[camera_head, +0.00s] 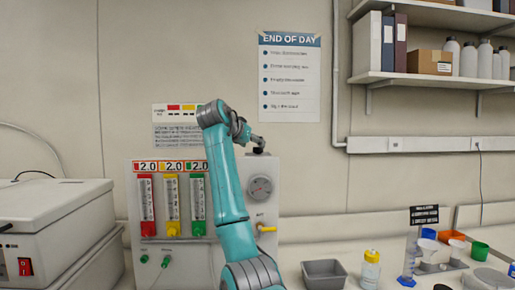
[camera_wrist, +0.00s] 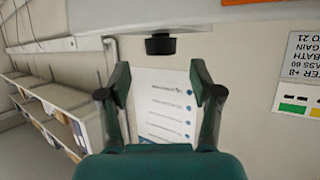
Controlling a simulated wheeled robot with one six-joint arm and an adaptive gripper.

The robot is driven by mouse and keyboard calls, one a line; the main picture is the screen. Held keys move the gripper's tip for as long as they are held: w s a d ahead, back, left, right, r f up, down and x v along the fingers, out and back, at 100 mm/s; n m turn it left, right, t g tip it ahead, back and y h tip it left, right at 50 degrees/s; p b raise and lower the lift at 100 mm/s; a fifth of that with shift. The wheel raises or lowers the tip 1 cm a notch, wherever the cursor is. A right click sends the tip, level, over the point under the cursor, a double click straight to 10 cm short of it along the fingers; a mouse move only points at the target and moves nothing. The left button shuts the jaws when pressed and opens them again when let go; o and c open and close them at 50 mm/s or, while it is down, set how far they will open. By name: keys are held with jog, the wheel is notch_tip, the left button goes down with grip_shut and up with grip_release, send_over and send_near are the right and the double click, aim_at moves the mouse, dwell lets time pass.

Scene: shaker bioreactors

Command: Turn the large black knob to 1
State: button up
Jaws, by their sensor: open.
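A black knob (camera_wrist: 160,44) shows in the wrist view, attached to a pale panel edge. It lies ahead of and between my gripper's (camera_wrist: 160,78) two dark green fingers, which are spread wide with nothing between them. The wrist picture looks upside down. In the head view, my gripper (camera_head: 256,140) is just above the top right of the gas panel (camera_head: 180,258), and a small dark part (camera_head: 258,151) shows under it there. No number 1 or pointer mark on the knob is readable.
The panel carries red, yellow and green flow tubes, a round gauge (camera_head: 261,188) and a yellow valve handle (camera_head: 267,229). A white box machine (camera_head: 60,225) stands left. A grey tray (camera_head: 323,274), bottle (camera_head: 370,268) and coloured cups sit right.

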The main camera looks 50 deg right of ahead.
aim_at(258, 150)
jog(key=shift+x, duration=2.35)
jog(key=c, duration=1.1)
